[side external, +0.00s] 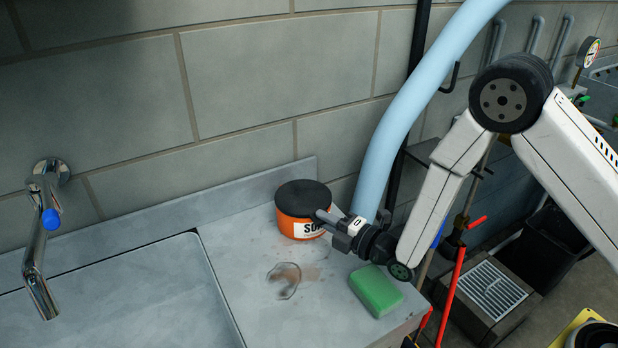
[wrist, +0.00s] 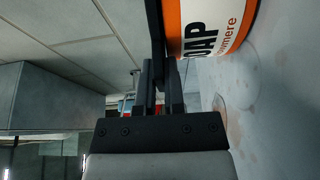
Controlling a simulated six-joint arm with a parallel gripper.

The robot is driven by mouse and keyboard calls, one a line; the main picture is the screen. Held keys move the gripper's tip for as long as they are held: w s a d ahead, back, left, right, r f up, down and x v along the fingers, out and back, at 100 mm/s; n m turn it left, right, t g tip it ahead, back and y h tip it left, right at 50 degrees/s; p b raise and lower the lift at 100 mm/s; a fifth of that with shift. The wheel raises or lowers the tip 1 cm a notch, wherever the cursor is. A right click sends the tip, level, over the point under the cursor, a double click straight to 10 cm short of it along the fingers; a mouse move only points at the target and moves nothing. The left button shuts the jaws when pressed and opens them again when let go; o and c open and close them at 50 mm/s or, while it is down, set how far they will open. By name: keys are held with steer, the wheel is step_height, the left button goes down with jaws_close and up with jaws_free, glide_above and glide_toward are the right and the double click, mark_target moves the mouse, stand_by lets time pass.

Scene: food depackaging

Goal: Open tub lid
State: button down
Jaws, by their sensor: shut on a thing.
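An orange tub (side external: 296,226) with a white "SOAP" label and a black lid (side external: 302,194) stands upright on the grey counter beside the sink. The lid sits on top of the tub. My gripper (side external: 324,217) reaches in from the right and is shut on the right edge of the lid. In the wrist view my gripper (wrist: 161,72) meets the black lid edge (wrist: 155,25), with the tub's labelled side (wrist: 212,25) just right of it. The fingertips' exact contact is partly hidden.
A green sponge (side external: 376,290) lies near the counter's right edge, below my wrist. A wet patch (side external: 284,281) is in front of the tub. The sink (side external: 120,300) and tap (side external: 40,235) are at left. A thick blue pipe (side external: 405,120) rises behind my gripper.

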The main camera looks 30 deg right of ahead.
mark_target(310, 200)
steer(key=shift+r, duration=0.15)
steer(key=shift+w+r+m+g+h, duration=0.2)
steer(key=shift+r+g, duration=0.35)
steer(key=shift+r, duration=0.4)
steer(key=shift+w+r+m+g+h, duration=0.1)
steer(key=shift+r+m+g+h, duration=0.2)
steer(key=shift+r+g, duration=0.45)
steer(key=shift+w+r+g, duration=0.3)
steer(key=shift+r+g, duration=0.05)
steer(key=shift+r, duration=0.45)
steer(key=shift+w+r+g, duration=0.25)
steer(key=shift+r+g, duration=0.1)
steer(key=shift+r, duration=0.4)
steer(key=w+r, duration=0.8)
steer(key=w, duration=0.4)
steer(key=shift+w+r, duration=0.2)
steer(key=shift+w, duration=0.15)
steer(key=c, duration=1.3)
jaws_free()
steer(key=shift+w, duration=0.2)
steer(key=o, duration=0.6)
steer(key=shift+s+r, duration=0.1)
steer(key=shift+s, duration=0.05)
